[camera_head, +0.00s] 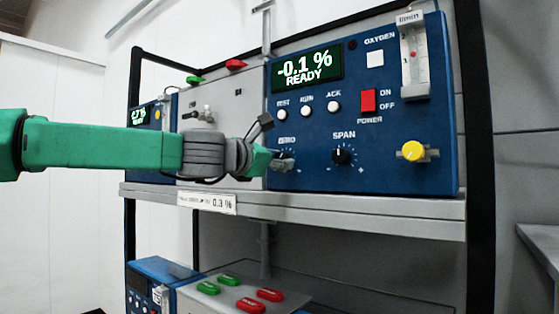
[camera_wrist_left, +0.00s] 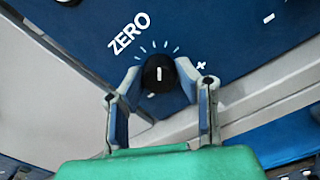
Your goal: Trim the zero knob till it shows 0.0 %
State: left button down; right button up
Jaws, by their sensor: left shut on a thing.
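The blue analyser (camera_head: 390,140) stands on the shelf, and its display (camera_head: 306,68) reads -0.1 % and READY. The zero knob (camera_wrist_left: 159,74) is black with a white pointer line and sits under the word ZERO in the left wrist view. My left gripper (camera_wrist_left: 158,78) has one finger on each side of the knob and is shut on it. In the head view the left gripper (camera_head: 281,160) reaches the panel's lower left and hides most of the knob. The right gripper is not in view.
The black span knob (camera_head: 341,155) is just right of my gripper. A red power switch (camera_head: 368,101), a yellow knob (camera_head: 412,151) and a flow tube (camera_head: 412,55) lie further right. The shelf edge (camera_head: 350,208) runs below. A second blue unit (camera_head: 148,116) stands left.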

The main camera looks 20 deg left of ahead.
pick_arm(q)
jog(key=shift+a+r+m, duration=0.15)
jog(key=shift+r+m, duration=0.1)
jog(key=shift+m, duration=0.95)
jog(key=c, duration=1.2)
grip_release()
jog(key=shift+w+f, duration=0.1)
jog(key=shift+f, duration=0.05)
